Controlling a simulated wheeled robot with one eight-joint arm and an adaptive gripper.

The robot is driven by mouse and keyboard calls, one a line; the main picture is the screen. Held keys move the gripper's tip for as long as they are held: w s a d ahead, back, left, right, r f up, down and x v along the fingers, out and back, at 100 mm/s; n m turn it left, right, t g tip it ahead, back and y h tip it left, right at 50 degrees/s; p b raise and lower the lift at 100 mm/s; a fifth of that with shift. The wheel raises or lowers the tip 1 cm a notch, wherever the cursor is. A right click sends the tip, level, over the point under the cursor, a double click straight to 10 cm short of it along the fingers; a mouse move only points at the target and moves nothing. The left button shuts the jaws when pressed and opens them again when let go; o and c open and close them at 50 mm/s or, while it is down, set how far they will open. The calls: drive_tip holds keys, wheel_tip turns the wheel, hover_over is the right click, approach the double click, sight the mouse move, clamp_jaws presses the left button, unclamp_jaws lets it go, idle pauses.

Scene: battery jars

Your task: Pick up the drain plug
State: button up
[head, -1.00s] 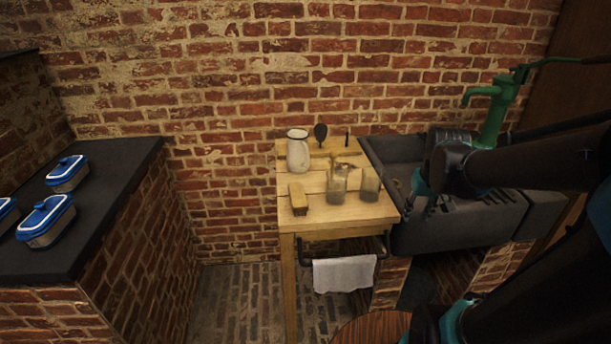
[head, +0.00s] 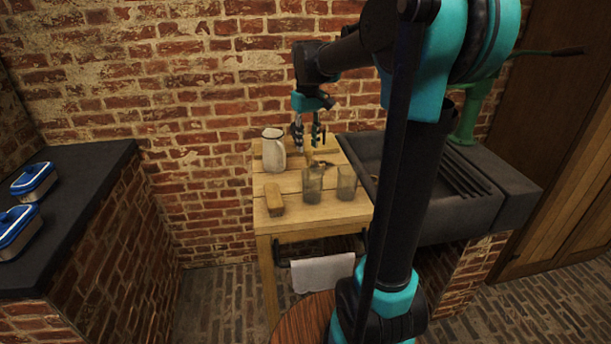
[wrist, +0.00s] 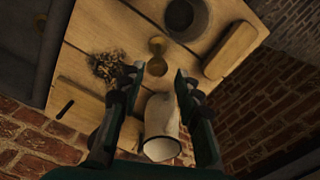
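A small brass-coloured piece with two rounded ends and a narrow waist (wrist: 157,55), which looks like the drain plug, lies on the wooden table (wrist: 130,25) in the wrist view. I cannot make it out clearly in the head view. My gripper (wrist: 156,75) is open and empty, its two fingers apart and pointing toward the table. The brass piece shows just beyond and between the fingertips. In the head view my gripper (head: 308,135) hangs above the back of the table, to the right of the white pitcher (head: 273,150).
A heap of brown bits (wrist: 108,67) lies left of the brass piece. A dark sink (head: 450,215) adjoins the table's right side.

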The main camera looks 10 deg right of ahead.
wheel_tip(320, 180, down, 11)
drive_tip(key=shift+w+d+r, duration=0.1)
drive_tip(key=shift+d, duration=0.05)
idle(0.4)
drive_tip(key=shift+c, duration=0.3)
clamp_jaws()
